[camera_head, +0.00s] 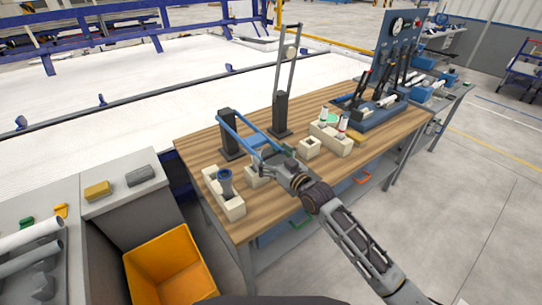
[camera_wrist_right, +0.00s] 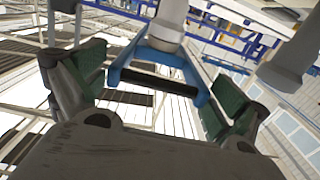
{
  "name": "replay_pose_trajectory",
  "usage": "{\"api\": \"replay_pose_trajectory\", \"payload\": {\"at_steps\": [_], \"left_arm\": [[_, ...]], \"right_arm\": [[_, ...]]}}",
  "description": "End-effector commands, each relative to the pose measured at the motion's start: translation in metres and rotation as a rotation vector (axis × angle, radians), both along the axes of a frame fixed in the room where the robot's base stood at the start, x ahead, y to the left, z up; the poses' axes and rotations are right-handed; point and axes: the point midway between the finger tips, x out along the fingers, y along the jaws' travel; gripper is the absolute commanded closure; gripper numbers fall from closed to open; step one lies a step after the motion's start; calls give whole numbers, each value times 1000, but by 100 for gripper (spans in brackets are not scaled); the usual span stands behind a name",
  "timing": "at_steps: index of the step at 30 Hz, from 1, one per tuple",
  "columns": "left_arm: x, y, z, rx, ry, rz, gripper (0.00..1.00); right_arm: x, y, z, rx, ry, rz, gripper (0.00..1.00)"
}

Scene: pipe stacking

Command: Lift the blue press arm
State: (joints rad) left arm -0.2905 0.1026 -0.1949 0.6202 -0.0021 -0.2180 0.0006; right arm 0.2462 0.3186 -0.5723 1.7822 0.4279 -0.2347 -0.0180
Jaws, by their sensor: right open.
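The blue press arm (camera_head: 238,138) is a two-bar blue frame. In the head view it slopes down from a dark post (camera_head: 229,135) on the wooden table toward my right gripper (camera_head: 268,157). In the right wrist view the arm's blue end (camera_wrist_right: 122,62) carries a black crossbar handle (camera_wrist_right: 160,80). My right gripper, with green-padded fingers (camera_wrist_right: 158,88), is open, one finger on each side of the handle. I cannot tell whether the pads touch it. My left gripper is not in view.
A second post (camera_head: 281,115) with a raised grey arm stands behind. Cream blocks (camera_head: 236,207) with a pipe piece (camera_head: 225,182) and other blocks (camera_head: 309,147) sit nearby on the table (camera_head: 190,150). A gauge panel (camera_head: 399,40) is at the back right. A yellow bin (camera_head: 205,262) stands at lower left.

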Motion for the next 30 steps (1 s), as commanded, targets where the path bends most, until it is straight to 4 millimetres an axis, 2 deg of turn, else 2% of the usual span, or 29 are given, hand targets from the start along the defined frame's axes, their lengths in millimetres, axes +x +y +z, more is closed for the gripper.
{"api": "replay_pose_trajectory", "payload": {"at_steps": [8, 21, 30], "left_arm": [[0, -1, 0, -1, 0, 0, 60], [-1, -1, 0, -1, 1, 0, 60], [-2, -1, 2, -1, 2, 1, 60]], "right_arm": [[0, 1, 0, 0, 0, 0, 2], [0, 0, 0, 0, 0, 0, 56], [3, 0, 3, -5, 5, 0, 56]]}}
